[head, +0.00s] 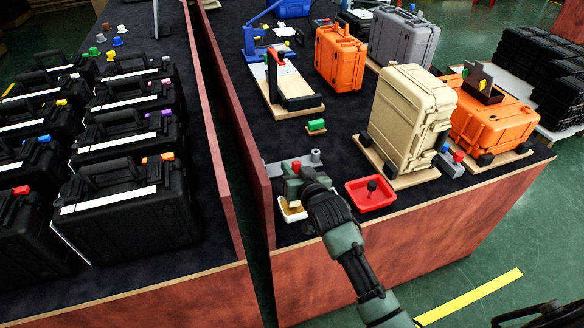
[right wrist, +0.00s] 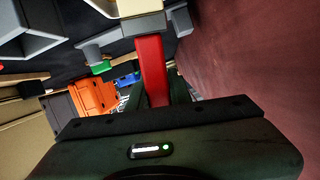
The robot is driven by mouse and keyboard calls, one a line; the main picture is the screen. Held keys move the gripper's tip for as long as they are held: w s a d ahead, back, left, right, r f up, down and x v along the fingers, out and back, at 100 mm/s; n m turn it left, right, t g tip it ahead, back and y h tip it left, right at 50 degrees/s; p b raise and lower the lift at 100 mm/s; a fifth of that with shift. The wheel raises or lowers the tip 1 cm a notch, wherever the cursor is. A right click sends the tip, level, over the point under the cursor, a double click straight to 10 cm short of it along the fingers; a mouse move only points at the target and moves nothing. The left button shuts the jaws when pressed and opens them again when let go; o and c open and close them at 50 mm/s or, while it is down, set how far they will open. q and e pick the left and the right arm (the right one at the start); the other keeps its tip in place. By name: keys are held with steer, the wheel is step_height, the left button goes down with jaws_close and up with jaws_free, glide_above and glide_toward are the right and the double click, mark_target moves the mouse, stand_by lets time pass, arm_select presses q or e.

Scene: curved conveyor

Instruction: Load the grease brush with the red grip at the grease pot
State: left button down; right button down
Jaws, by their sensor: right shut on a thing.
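In the head view my right gripper (head: 303,188) is above the table's near left corner, over a white pot (head: 292,214) with yellowish contents. The gripper hides part of the pot. It is shut on the red grip of the grease brush (head: 297,165). In the right wrist view the red grip (right wrist: 152,70) stands between the fingers. A pale yellow block and a grey piece lie at its far end. The brush's tip cannot be made out, nor whether it touches the pot. My left gripper is not in view.
A grey rest (head: 316,157) is just behind the gripper. A red tray (head: 365,201) with a dark knobbed piece is to the right. A beige case (head: 405,115) stands beyond the tray. A reddish partition (head: 250,150) runs along the left.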

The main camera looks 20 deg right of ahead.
steer(key=shift+f, duration=0.4)
stand_by(0.6)
step_height(320, 180, up, 7)
steer(key=p, duration=0.7)
stand_by(0.5)
steer(key=shift+r, duration=0.1)
